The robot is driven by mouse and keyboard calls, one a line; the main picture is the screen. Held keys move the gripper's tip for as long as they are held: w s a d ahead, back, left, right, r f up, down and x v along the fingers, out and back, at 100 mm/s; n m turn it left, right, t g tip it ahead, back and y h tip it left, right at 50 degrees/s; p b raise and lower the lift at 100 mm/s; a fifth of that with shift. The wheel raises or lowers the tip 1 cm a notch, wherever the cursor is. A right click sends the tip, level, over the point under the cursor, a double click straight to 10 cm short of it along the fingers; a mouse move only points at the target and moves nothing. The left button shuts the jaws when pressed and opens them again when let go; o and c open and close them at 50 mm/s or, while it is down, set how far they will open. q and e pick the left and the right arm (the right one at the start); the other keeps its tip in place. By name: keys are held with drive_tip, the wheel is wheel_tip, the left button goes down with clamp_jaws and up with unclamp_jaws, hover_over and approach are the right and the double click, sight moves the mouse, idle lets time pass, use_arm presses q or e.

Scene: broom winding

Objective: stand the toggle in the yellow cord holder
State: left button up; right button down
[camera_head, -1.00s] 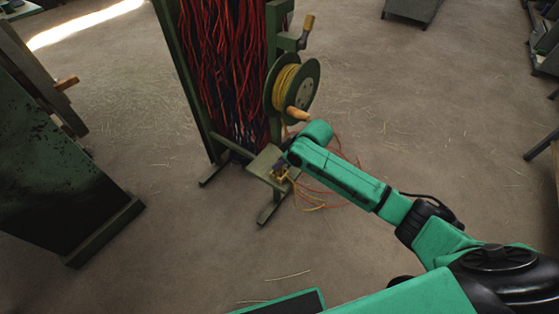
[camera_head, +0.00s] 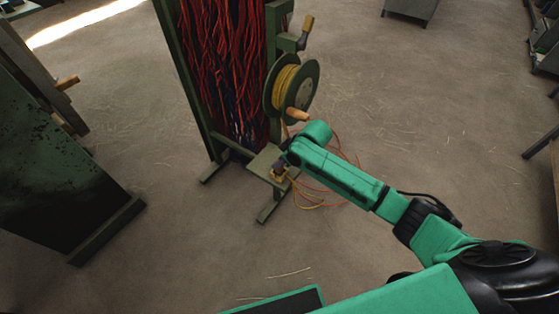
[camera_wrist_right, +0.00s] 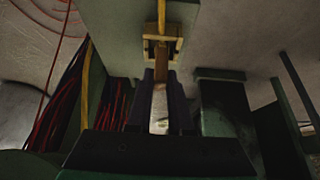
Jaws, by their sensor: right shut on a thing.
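My right gripper (camera_head: 278,167) is low at the small green shelf (camera_head: 262,160) on the front of the green stand. In the right wrist view, its dark fingers (camera_wrist_right: 160,100) are shut on the brown wooden toggle (camera_wrist_right: 161,66). The toggle's far end overlaps the yellow cord holder (camera_wrist_right: 149,48), a squared frame on the shelf. I cannot tell whether that end is inside the holder or just in front of it. A yellow cord (camera_wrist_right: 161,12) shows beyond the holder, in line with the toggle. My left gripper is not in view.
A green reel with yellow cord (camera_head: 285,86) and a wooden handle (camera_head: 297,114) is above my wrist. Red and dark strands (camera_head: 225,70) hang in the stand. Loose orange and yellow cords (camera_head: 315,200) lie beside the shelf. Open floor (camera_head: 400,130) is to the right.

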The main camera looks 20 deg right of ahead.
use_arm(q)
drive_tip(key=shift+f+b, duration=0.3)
use_arm(e)
drive_tip(key=shift+f, duration=0.65)
drive_tip(key=c, duration=1.1)
unclamp_jaws()
drive_tip(key=p+v, duration=0.3)
drive_tip(key=shift+w+p, duration=0.15)
drive_tip(key=shift+p, duration=0.25)
use_arm(q)
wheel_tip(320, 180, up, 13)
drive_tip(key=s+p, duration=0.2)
drive_tip(key=p, duration=0.8)
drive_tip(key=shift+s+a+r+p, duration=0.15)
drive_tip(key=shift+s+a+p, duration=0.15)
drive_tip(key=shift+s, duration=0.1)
use_arm(e)
drive_tip(key=v, duration=0.8)
